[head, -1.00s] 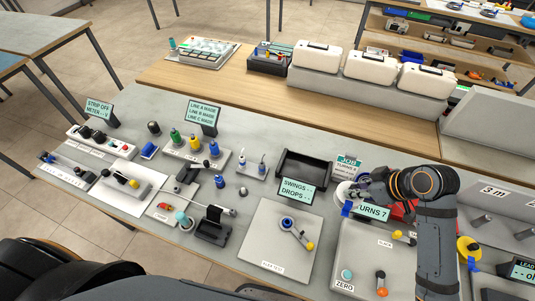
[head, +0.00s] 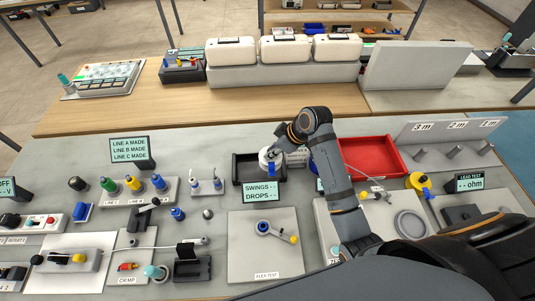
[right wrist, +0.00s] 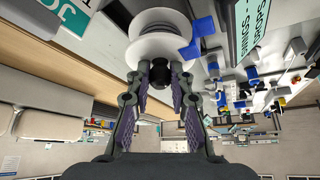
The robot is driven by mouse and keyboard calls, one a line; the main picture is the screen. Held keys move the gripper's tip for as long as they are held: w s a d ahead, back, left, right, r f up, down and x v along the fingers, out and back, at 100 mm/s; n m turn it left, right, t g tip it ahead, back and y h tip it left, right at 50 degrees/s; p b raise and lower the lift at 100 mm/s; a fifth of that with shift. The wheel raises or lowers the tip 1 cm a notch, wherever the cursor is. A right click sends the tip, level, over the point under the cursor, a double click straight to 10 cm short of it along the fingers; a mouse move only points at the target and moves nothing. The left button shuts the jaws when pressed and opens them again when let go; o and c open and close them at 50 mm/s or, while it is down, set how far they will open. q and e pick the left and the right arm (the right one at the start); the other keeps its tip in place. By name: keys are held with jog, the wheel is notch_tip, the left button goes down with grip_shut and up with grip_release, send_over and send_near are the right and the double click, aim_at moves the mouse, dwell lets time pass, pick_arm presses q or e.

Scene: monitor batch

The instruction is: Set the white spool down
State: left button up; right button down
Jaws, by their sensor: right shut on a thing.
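The white spool (head: 268,159) is at the black tray (head: 240,172), within its outline in the head view. I cannot tell whether it touches the tray floor. My right gripper (head: 281,148) is shut on the spool's dark hub, reaching in from the right. In the right wrist view the white spool (right wrist: 160,38) shows its round flanges just beyond the fingertips (right wrist: 160,72), with a blue tab beside it. The gripper hides part of the spool in the head view. My left gripper is out of view.
A "SWINGS / DROPS" display (head: 261,191) stands right in front of the black tray. A red tray (head: 385,142) lies to the right, beyond my forearm. Small connectors on a block (head: 205,189) stand to the left. White cases (head: 284,49) stand at the back.

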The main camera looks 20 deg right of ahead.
jog(key=w+f, duration=0.3)
jog(key=f, duration=0.1)
jog(key=shift+w+a+f+p, duration=0.2)
jog(key=shift+w+f+p, duration=0.15)
jog(key=shift+w+f, duration=0.05)
notch_tip(320, 180, down, 2)
jog(key=shift+s+f+p, duration=0.1)
jog(key=shift+p, duration=0.45)
jog(key=shift+f, duration=0.35)
jog(key=c, duration=1.2)
grip_release()
jog(key=shift+f, duration=0.1)
jog(key=shift+r, duration=0.25)
jog(key=b+v, duration=0.1)
jog(key=v, duration=1.1)
jog(key=shift+f, duration=0.1)
